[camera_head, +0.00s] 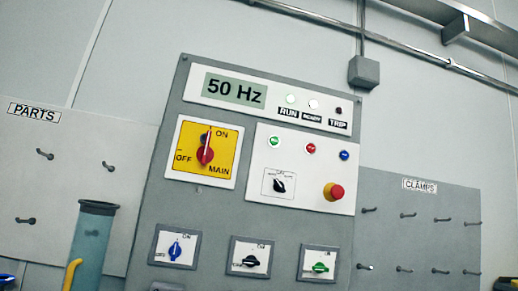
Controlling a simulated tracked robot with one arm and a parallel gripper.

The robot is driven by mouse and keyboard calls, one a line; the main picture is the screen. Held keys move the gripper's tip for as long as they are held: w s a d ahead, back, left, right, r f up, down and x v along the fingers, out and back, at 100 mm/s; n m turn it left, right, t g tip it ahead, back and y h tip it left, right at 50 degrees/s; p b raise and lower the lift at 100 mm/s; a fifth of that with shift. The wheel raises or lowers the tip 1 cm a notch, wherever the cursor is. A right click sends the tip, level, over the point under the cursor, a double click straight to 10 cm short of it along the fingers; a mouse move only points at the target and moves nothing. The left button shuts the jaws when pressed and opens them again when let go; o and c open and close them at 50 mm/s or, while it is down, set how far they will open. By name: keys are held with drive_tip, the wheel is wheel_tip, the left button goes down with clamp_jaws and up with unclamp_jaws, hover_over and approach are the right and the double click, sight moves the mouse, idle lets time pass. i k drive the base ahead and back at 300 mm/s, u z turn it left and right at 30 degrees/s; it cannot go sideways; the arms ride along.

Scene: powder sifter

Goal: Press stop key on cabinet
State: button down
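The grey cabinet (215,215) stands in the middle, tilted in the picture. Its white key panel (250,160) carries a green key (274,141), a red key (310,148) and a blue key (344,155) in a row. The lettering on these keys is too small to read. Below them are a black selector knob (279,185) and a red mushroom button on a yellow collar (334,191). My gripper does not show, and nothing covers the keys.
The red main switch (205,152) points towards ON. Blue (175,250), black (250,260) and green (320,267) rotary switches sit lower. A teal cylinder (90,245) stands at lower left. Hook boards marked PARTS (33,111) and CLAMPS (420,185) flank the cabinet.

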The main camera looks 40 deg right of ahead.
sight(311, 148)
drive_tip(key=z, duration=0.35)
drive_tip(key=i, duration=1.25)
drive_tip(key=z, duration=0.7)
